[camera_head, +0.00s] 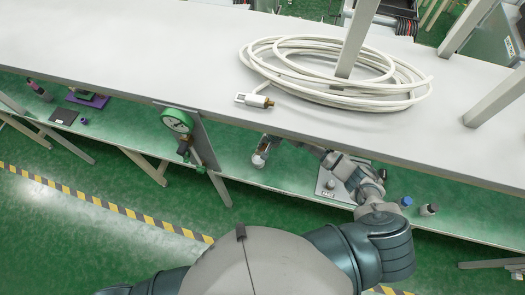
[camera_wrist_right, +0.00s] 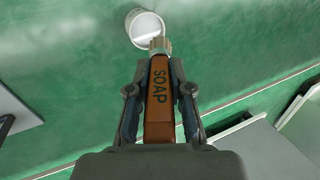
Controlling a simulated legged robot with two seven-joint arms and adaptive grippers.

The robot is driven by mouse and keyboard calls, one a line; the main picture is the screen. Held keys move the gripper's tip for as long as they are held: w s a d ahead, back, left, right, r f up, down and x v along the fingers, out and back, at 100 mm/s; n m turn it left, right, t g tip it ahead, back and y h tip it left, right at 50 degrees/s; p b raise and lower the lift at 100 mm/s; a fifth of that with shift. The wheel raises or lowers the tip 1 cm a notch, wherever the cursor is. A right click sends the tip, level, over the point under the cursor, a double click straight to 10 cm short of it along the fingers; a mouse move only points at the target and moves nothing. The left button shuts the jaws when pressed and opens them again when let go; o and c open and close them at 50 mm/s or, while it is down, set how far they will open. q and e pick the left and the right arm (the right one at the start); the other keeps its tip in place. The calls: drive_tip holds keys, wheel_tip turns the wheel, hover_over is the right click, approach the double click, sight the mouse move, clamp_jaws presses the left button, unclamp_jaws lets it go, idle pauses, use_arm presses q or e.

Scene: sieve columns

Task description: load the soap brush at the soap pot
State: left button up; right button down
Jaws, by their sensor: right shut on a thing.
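My right gripper (camera_wrist_right: 158,90) is shut on the soap brush (camera_wrist_right: 158,104), an orange-brown handle marked SOAP with pale bristles at its far end. The soap pot (camera_wrist_right: 136,22), a round white-rimmed pot with white content, is just beyond the bristles in the right wrist view. The bristle tip overlaps the pot's near rim in that picture; I cannot tell whether it touches or is above it. In the head view, my right gripper (camera_head: 328,156) reaches left under the upper shelf, with the pot (camera_head: 259,160) to its left. My left gripper is not in view.
The grey upper shelf (camera_head: 160,50) overhangs the green lower surface and carries a coiled white hose (camera_head: 290,80). A green-rimmed gauge (camera_head: 177,122) stands left of the pot. A plate marked FAST (camera_head: 328,194) and a blue-capped bottle (camera_head: 405,201) are near my right arm.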

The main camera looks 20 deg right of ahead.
drive_tip(key=shift+a+f, duration=0.3)
drive_tip(key=shift+f, duration=0.4)
wheel_tip(320, 180, down, 4)
drive_tip(key=b, duration=0.4)
drive_tip(key=shift+r, duration=0.15)
drive_tip(key=shift+d+f+b, duration=0.1)
drive_tip(key=shift+f+b, duration=0.25)
drive_tip(key=shift+b, duration=0.25)
drive_tip(key=shift+d, duration=0.15)
drive_tip(key=shift+a+r, duration=0.1)
drive_tip(key=shift+a, duration=0.15)
drive_tip(key=shift+d+f, duration=0.15)
drive_tip(key=shift+f, duration=0.15)
drive_tip(key=shift+f, duration=0.2)
drive_tip(key=shift+s+f+p, duration=0.2)
drive_tip(key=shift+s+p, duration=0.05)
drive_tip(key=shift+p, duration=0.15)
idle(1.1)
